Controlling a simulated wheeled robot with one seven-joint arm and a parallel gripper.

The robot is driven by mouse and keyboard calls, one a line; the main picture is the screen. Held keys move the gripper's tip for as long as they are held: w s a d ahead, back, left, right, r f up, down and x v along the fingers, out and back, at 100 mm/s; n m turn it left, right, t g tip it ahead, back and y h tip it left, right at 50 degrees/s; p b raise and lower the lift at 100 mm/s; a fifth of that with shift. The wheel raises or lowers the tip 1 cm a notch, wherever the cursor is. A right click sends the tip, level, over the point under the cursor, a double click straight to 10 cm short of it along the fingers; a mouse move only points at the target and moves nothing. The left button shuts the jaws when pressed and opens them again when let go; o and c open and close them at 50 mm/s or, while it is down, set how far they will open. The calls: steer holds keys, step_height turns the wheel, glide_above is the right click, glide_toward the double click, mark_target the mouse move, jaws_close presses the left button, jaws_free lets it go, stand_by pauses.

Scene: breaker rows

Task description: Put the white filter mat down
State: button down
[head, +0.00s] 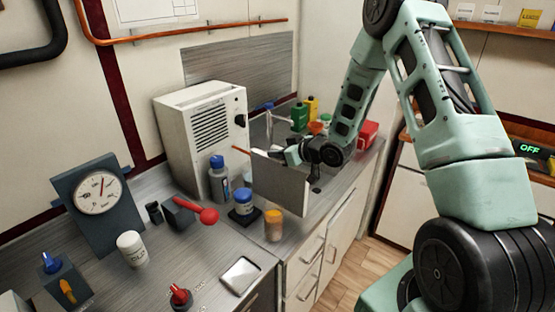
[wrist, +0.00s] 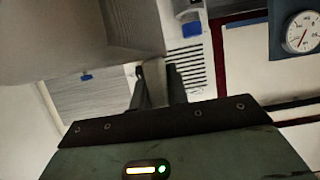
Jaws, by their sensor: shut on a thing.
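The filter mat (head: 279,186) is a flat, pale grey-white square panel. It stands near upright in the air at the front edge of the counter, beside the white louvred unit. My gripper (head: 293,154) is shut on its upper edge, and the arm reaches in from the right. In the wrist view the mat (wrist: 80,35) fills the upper left, close to the fingers of my gripper (wrist: 155,85). The mat hides part of the counter and sink area behind it. I cannot tell whether its lower edge touches the counter.
The white louvred unit (head: 203,130) stands left of the mat. A blue-capped bottle (head: 219,180), a blue-lidded jar (head: 243,203) and an orange-capped jar (head: 273,224) stand near it. Green (head: 299,115) and yellow (head: 312,108) bottles and a red box (head: 368,132) are behind. Bare counter (head: 190,250) lies front left.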

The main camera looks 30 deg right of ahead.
mark_target(278, 160)
steer(key=shift+f+p, duration=0.3)
steer(key=shift+f, duration=1.05)
steer(key=shift+f, duration=0.15)
steer(key=c, duration=1.4)
jaws_free()
steer(key=shift+o, duration=0.2)
